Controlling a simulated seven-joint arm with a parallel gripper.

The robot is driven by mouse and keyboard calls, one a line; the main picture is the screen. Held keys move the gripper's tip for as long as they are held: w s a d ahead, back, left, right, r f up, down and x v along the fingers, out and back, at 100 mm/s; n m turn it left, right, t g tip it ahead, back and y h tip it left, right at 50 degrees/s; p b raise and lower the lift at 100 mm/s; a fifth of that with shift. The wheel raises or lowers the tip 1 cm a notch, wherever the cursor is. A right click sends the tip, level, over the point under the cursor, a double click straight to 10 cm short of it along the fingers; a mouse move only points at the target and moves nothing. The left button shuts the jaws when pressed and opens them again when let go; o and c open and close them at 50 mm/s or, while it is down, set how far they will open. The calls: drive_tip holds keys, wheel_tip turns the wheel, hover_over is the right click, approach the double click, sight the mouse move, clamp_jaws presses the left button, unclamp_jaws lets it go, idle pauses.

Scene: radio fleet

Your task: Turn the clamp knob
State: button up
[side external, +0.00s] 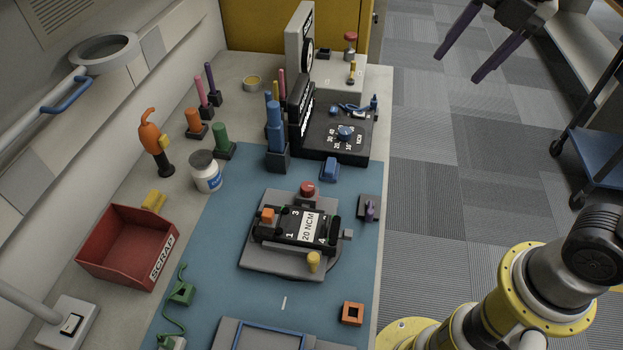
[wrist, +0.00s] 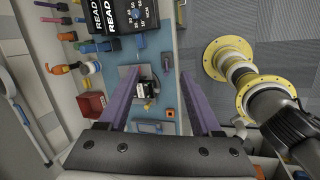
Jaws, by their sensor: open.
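A black device labelled "20 NCM" (side external: 309,226) sits on a grey fixture plate (side external: 268,262) on the blue mat. A red round knob (side external: 307,188) stands at its back edge, and a yellow knob (side external: 313,262) at its front. I cannot tell for certain which of these is the clamp knob. My gripper (side external: 456,69) is open and empty, high up at the top right, well away from the fixture. In the wrist view its two purple fingers (wrist: 160,78) are spread, with the fixture (wrist: 146,88) far below, partly hidden by the left finger.
A torque unit with a blue dial (side external: 345,132) stands behind the fixture. A red scrap bin (side external: 127,246) is front left. An orange square block (side external: 352,313) lies front right.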

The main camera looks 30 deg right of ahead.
drive_tip(key=w+a+n+g, duration=0.1)
drive_tip(key=w+a+n, duration=0.4)
drive_tip(key=w, duration=0.1)
drive_tip(key=n+g, duration=0.3)
drive_tip(key=n, duration=0.4)
hover_over(307, 186)
wheel_tip(307, 186, down, 13)
drive_tip(key=shift+h, duration=0.3)
wheel_tip(307, 186, down, 14)
drive_tip(key=shift+r, duration=0.15)
clamp_jaws()
